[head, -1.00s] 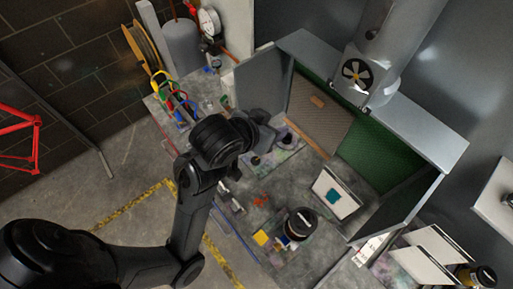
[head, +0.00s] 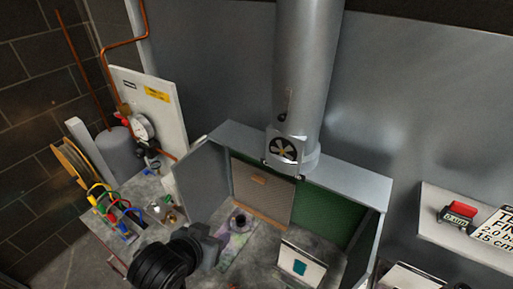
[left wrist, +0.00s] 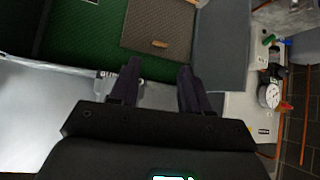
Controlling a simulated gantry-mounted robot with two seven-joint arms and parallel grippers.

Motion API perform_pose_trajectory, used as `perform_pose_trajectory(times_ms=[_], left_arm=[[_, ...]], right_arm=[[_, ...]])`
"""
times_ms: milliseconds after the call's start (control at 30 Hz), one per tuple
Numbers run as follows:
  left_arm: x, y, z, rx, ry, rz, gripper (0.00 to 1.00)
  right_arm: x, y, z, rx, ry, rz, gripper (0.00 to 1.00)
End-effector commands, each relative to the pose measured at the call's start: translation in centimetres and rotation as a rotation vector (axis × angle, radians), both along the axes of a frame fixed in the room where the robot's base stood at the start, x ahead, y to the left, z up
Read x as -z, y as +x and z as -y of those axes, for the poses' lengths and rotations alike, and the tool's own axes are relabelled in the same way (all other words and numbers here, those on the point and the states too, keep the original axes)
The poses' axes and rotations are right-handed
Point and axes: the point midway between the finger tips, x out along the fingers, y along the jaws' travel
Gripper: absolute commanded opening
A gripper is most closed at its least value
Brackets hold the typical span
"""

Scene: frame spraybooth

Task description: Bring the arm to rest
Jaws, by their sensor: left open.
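My left gripper (head: 208,243) shows at the lower middle of the head view, at the end of my black left arm, in front of the spray booth's opening. In the left wrist view its two dark fingers (left wrist: 158,85) are apart, with nothing between them. The spray booth (head: 292,150) has grey walls, a green back panel (head: 325,212) and a brown filter panel (head: 262,190). Most of my left arm is below the head view's edge. My right gripper is in neither view.
A white panel with a teal square (head: 300,264) stands at the booth's front. A dark round pot (head: 240,221) stands on the bench left of it. Coloured hose loops (head: 112,205), a gauge (head: 143,128) and a reel (head: 75,163) are at left. A shelf (head: 465,238) is at right.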

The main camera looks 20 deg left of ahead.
Motion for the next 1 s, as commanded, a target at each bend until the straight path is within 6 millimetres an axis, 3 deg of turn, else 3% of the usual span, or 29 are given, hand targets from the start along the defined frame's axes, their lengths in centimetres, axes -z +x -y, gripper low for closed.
perform_pose_trajectory(times_ms=[133, 233, 500, 700, 1000], left_arm=[[2.0, -1.5, -0.2, 0.001, 0.014, -0.075, 0.47], [4.6, -3.8, -0.5, 0.008, 0.039, -0.171, 0.47], [11.6, -13.2, -1.2, 0.039, 0.077, -0.453, 0.47], [14.1, -18.4, -1.5, 0.083, 0.090, -0.557, 0.47], [14.1, -17.3, -1.7, 0.128, 0.101, -0.498, 0.47]], right_arm=[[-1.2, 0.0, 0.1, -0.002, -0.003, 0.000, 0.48], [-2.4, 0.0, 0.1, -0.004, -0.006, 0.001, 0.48], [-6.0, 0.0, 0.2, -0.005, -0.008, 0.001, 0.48], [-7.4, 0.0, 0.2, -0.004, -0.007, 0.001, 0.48], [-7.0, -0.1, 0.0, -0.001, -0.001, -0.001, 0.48]])
